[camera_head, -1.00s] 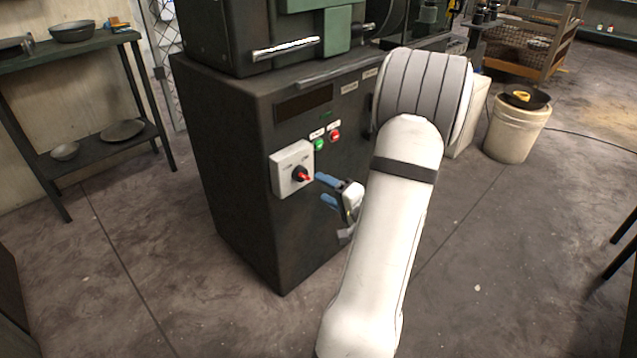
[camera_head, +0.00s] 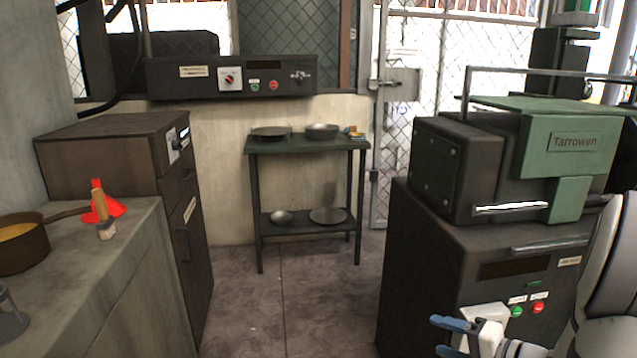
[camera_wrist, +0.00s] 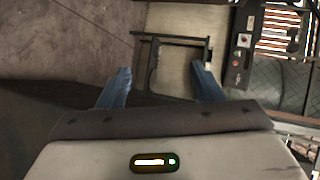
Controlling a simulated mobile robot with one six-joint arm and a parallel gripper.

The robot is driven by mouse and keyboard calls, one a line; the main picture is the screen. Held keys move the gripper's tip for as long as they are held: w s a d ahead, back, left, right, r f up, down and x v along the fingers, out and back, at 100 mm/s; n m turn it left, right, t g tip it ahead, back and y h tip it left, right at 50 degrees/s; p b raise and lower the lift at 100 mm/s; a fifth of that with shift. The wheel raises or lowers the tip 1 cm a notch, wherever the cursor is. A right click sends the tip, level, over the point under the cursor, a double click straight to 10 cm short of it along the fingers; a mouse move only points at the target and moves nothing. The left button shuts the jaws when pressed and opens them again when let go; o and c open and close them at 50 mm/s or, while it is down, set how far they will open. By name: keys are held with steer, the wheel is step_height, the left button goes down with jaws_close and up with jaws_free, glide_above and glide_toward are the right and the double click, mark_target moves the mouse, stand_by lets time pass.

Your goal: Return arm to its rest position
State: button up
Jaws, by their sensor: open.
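My gripper (camera_head: 438,336) is at the lower right of the head view, its two blue fingers pointing left. It is open with nothing between the fingers. It overlaps the pale switch box (camera_head: 487,312) on the front of the dark machine cabinet (camera_head: 425,285), and the box's red knob is hidden. I cannot tell how far apart gripper and box are. In the wrist view the fingers (camera_wrist: 161,70) are spread and empty, with floor and a table beyond. Part of my arm shows at the right edge of the head view.
A green-topped machine (camera_head: 572,150) stands on the cabinet. A dark shelf table (camera_head: 306,146) with bowls and plates is at the back wall. A grey counter (camera_head: 130,250) with a pan (camera_head: 22,250) is at the left. The floor (camera_head: 285,310) between is clear.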

steer(key=s+a+r+n+g+h+p, duration=0.1)
steer(key=s+a+r+n+g+p, duration=0.2)
steer(key=s+a+r+g+p, duration=0.35)
steer(key=s+a+r+n+g+h+p, duration=0.1)
steer(key=s+a+r+n+g+p, duration=0.25)
steer(key=a+r+p, duration=0.4)
steer(key=s+r+n+t+h+p, duration=0.1)
steer(key=r+h+p, duration=0.6)
steer(key=r, duration=1)
steer(key=s+n+p, duration=0.1)
steer(key=s+p, duration=0.1)
steer(key=p, duration=0.1)
steer(key=shift+s+n, duration=0.25)
steer(key=shift+n, duration=0.1)
steer(key=shift+d, duration=0.1)
